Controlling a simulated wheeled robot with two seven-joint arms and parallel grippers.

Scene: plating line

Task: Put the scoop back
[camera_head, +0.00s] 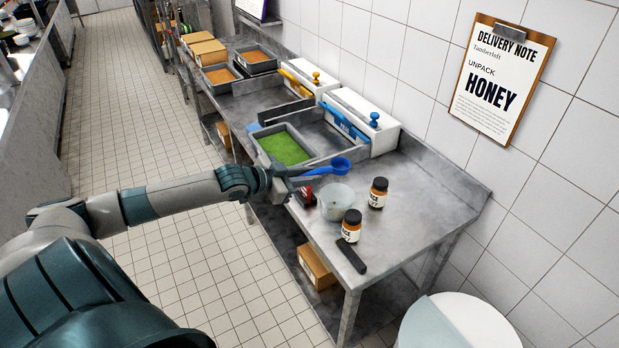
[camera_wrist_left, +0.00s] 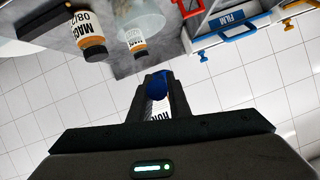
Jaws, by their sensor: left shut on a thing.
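A blue scoop (camera_head: 340,165) is held by my left gripper (camera_head: 297,178) over the steel table, its round bowl pointing right in the head view. In the left wrist view the gripper's fingers (camera_wrist_left: 156,95) are shut on the scoop, and a blue part of it (camera_wrist_left: 157,84) shows between them. The scoop is near the right end of the tray of green contents (camera_head: 284,148) and behind a clear tub (camera_head: 337,203). I cannot tell its exact height above the table. My right gripper is not in view.
Two dark-lidded jars (camera_head: 378,193) (camera_head: 351,226) stand by the tub. A red object (camera_head: 306,197) and a black flat object (camera_head: 350,257) lie on the table (camera_head: 410,219). White film boxes (camera_head: 361,121) stand along the wall. The table's right end is clear.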

